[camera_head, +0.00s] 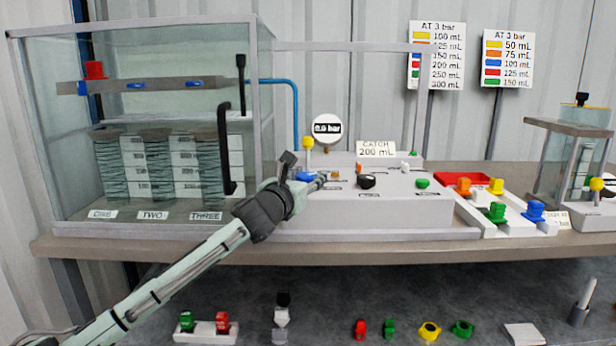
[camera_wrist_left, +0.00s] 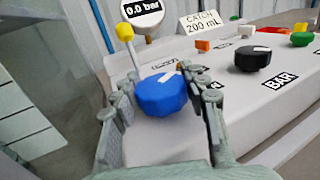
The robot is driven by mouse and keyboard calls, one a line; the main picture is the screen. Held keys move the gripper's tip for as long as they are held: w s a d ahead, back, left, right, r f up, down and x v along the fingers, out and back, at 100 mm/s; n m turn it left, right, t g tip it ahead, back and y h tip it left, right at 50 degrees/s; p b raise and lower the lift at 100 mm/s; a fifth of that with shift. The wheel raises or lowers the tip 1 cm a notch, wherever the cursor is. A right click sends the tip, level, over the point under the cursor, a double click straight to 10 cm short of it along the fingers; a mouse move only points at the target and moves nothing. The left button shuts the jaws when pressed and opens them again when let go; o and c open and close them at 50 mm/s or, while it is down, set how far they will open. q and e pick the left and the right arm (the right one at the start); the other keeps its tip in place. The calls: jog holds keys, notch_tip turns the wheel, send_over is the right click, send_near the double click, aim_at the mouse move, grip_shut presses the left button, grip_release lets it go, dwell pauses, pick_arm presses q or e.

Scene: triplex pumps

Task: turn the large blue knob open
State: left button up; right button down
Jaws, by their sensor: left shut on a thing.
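The large blue knob (camera_wrist_left: 162,94) sits on the white control panel, with a white pointer mark on its top. In the head view the blue knob (camera_head: 306,176) shows partly behind my gripper. My left gripper (camera_head: 318,182) reaches it from the front left. In the left wrist view its fingers (camera_wrist_left: 160,105) stand on both sides of the knob and are shut on it. How firmly each finger touches is hard to see. My right gripper is in neither view.
A yellow-topped lever (camera_wrist_left: 125,32) stands just behind the knob. A black knob (camera_wrist_left: 250,58) is to its right on the panel (camera_head: 400,212). A glass tank (camera_head: 150,215) stands to the left. A gauge (camera_head: 327,128) reads 0.0 bar. Coloured parts lie at the right.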

aim_at(308, 175)
pick_arm(q)
jog(key=o, duration=1.2)
notch_tip(308, 175, up, 10)
jog(key=shift+r, duration=0.1)
